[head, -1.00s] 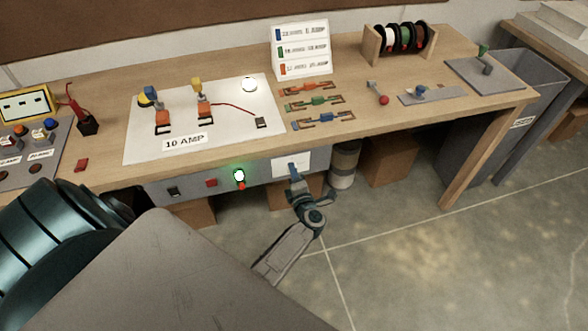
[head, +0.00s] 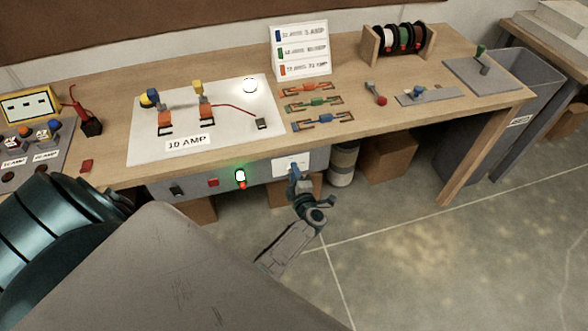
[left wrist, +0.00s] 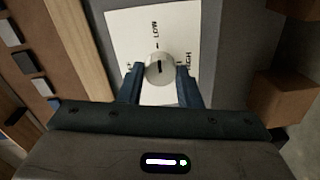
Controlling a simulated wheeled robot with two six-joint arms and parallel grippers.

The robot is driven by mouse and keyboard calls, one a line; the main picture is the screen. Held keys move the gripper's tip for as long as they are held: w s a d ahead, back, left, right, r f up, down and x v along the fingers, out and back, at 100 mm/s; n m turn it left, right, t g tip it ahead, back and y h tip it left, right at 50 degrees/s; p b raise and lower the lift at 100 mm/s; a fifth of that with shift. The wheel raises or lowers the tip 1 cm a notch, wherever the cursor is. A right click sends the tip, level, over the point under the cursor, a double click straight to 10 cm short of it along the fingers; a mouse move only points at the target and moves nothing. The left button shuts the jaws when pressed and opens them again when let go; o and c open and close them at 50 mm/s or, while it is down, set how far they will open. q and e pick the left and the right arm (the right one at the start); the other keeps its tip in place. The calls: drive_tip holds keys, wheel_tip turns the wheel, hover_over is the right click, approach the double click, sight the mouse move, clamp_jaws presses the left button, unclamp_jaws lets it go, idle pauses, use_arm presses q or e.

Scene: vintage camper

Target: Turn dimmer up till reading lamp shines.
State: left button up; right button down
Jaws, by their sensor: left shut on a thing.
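The dimmer knob (left wrist: 160,68) is a round pale knob with a dark line, on a white plate (left wrist: 125,30) marked LOW and HIGH. Its line runs roughly up and down in the left wrist view, towards the LOW side. My left gripper (left wrist: 161,78) is shut on the knob, one blue finger on each side. In the head view the left gripper (head: 293,176) is at the white plate (head: 299,162) on the bench's front panel and hides the knob. A round white lamp (head: 250,85) on the white board looks bright. My right gripper is out of view.
The board (head: 140,150) with clips and a red wire lies above. A cardboard box (head: 388,158) stands under the bench. Open floor lies right.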

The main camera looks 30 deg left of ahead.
use_arm(q)
drive_tip(key=o, duration=1)
drive_tip(key=b+v, duration=0.3)
drive_tip(key=v, duration=0.7)
drive_tip(key=shift+s+d, duration=0.25)
